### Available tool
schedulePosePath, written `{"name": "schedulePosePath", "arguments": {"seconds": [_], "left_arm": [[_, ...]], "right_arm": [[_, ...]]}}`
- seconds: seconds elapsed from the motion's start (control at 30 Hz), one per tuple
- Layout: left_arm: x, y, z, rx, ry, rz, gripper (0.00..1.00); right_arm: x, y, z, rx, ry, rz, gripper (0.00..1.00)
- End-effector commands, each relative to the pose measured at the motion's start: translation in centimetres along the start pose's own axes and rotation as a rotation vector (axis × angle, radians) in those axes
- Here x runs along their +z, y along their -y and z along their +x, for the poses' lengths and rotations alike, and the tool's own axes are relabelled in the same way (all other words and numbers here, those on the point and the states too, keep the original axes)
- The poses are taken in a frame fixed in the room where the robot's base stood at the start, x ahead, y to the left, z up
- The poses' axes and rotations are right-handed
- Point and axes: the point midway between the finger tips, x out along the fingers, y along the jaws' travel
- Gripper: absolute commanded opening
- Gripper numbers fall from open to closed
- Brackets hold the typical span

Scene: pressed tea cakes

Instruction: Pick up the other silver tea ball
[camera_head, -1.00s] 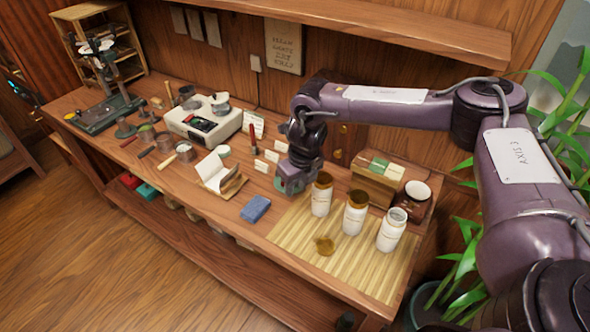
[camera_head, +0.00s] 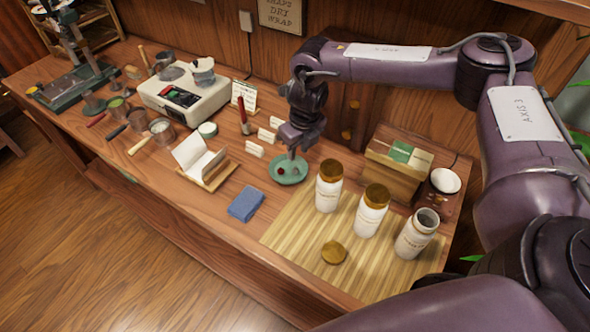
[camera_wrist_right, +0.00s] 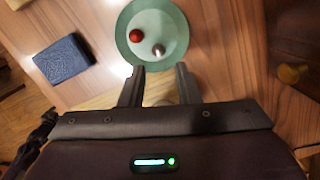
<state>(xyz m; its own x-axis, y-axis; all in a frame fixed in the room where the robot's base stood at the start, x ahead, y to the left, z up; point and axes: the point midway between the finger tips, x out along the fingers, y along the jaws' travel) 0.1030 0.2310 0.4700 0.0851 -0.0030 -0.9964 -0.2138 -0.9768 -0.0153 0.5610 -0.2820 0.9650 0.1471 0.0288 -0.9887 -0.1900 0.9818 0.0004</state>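A green dish (camera_head: 288,177) stands on the table behind the blue cloth; it also shows at the top of the right wrist view (camera_wrist_right: 170,20). In that view a red ball (camera_wrist_right: 136,35) and a small silver ball (camera_wrist_right: 158,49) lie in the dish, close together but apart. In the head view the red ball (camera_head: 281,171) shows small, and I cannot make out the silver one. My right gripper (camera_head: 291,154) points down over the dish. In the wrist view its two fingers (camera_wrist_right: 159,86) are apart with nothing between them, and the silver ball lies just beyond the gap. My left gripper is not in view.
Several white jars, one being a capped jar (camera_head: 328,186), stand on a slatted bamboo mat (camera_head: 300,252) to the right. A folded blue cloth (camera_head: 246,204) lies in front of the dish. Small white cards (camera_head: 254,149) and a red-handled tool (camera_head: 243,115) stand left of the gripper.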

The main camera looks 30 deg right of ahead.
Motion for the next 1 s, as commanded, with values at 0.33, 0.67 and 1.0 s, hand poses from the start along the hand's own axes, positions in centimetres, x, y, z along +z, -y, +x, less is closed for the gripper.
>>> {"name": "schedulePosePath", "arguments": {"seconds": [0.33,0.67,1.0], "left_arm": [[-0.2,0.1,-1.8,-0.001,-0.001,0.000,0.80],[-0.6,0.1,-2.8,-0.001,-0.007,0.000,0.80],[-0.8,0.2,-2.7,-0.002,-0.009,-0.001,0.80]], "right_arm": [[-0.4,-0.2,3.6,-0.001,-0.005,-0.001,0.29],[-0.7,-0.3,7.6,-0.002,-0.001,0.000,0.29],[-0.7,-0.3,7.7,-0.001,-0.002,0.000,0.11]]}}
